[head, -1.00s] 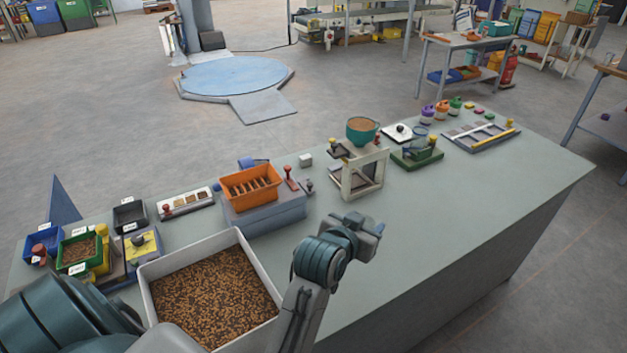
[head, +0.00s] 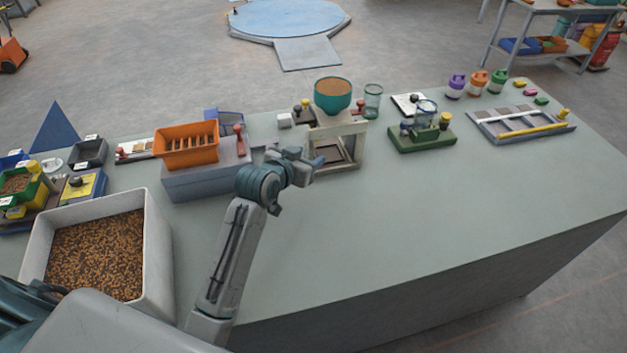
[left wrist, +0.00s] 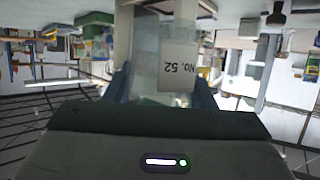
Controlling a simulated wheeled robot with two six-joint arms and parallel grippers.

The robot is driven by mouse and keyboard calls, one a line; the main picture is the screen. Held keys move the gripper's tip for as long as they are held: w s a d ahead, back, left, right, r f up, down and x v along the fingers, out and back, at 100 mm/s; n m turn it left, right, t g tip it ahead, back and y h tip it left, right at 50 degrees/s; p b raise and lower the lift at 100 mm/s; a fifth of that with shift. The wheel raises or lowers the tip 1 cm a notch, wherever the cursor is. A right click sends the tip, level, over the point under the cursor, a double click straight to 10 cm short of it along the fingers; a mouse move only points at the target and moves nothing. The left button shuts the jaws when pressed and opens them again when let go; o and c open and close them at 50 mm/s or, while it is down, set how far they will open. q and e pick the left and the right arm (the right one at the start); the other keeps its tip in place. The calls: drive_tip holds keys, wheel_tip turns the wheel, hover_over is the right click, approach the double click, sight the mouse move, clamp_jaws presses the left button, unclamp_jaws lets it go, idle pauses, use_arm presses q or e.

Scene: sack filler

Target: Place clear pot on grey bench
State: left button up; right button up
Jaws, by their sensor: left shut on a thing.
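My left gripper (head: 312,164) is above the grey bench (head: 400,220), in front of the left side of the cream frame. In the left wrist view the left gripper (left wrist: 162,95) is shut on a see-through, pale thing, the clear pot (left wrist: 145,85), which stands between the two fingers. In the head view the held pot cannot be made out. A white label reading "No. 52" shows just past the fingers; I cannot tell what it is fixed to. My right gripper is not in view.
The cream frame (head: 357,150) carries a teal bowl (head: 333,98). A clear jar (head: 373,103) stands behind it. An orange bin (head: 187,147) on a grey block is left of my gripper, a green stand (head: 422,141) to the right. The bench's front middle and right are clear.

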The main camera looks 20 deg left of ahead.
use_arm(q)
drive_tip(key=f, duration=0.2)
drive_tip(key=shift+s+f, duration=0.35)
drive_tip(key=shift+w+f+p, duration=0.1)
drive_tip(key=shift+f+p, duration=0.5)
drive_tip(key=shift+f, duration=1.85)
drive_tip(key=shift+f, duration=0.15)
drive_tip(key=o, duration=1)
